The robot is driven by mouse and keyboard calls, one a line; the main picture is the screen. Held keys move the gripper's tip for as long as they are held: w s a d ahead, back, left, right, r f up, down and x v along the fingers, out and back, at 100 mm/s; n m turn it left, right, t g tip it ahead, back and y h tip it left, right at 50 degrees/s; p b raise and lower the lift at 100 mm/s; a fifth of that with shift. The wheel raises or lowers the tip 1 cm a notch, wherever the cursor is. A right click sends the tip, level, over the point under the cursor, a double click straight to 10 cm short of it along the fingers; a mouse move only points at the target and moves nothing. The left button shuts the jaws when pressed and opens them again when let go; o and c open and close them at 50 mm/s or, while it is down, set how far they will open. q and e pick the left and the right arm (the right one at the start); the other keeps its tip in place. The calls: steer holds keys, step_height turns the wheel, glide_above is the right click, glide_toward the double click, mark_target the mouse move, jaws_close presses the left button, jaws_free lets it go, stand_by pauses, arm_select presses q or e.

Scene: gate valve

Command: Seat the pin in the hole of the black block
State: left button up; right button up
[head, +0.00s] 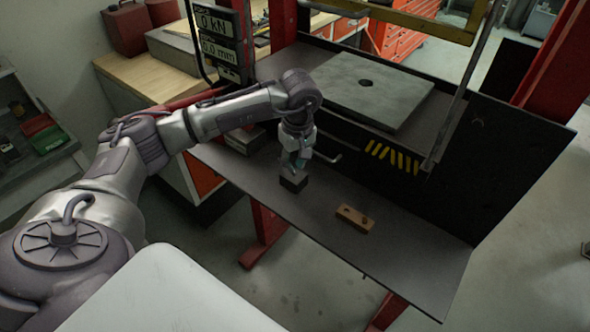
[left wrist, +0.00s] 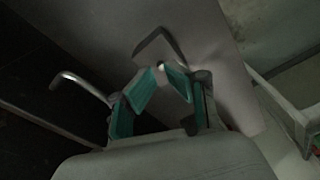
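The black block (head: 293,182) stands on the dark lower shelf in the head view, directly below my left gripper (head: 296,160). In the left wrist view, the teal-padded fingers of my left gripper (left wrist: 161,74) come together at their tips. A small pale end, which looks like the pin (left wrist: 160,66), shows between the tips. Most of the pin is hidden by the fingers. The black block also shows in the left wrist view (left wrist: 158,45), just beyond the fingertips. I cannot tell whether the pin's lower end is in the hole. My right gripper is out of view.
A wooden block (head: 355,219) with dark round spots lies on the shelf (head: 415,262) to the right of the black block. A thick grey plate (head: 366,90) with a hole stands higher behind. The shelf's front right is clear. A readout panel (head: 217,40) stands behind my arm.

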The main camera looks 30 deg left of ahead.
mark_target(297, 177)
arm_select(q)
step_height(297, 177, up, 10)
steer(key=b, duration=0.2)
steer(key=shift+s+d+f+b, duration=0.15)
steer(key=shift+s+d+b, duration=0.05)
steer(key=shift+d+b, duration=0.2)
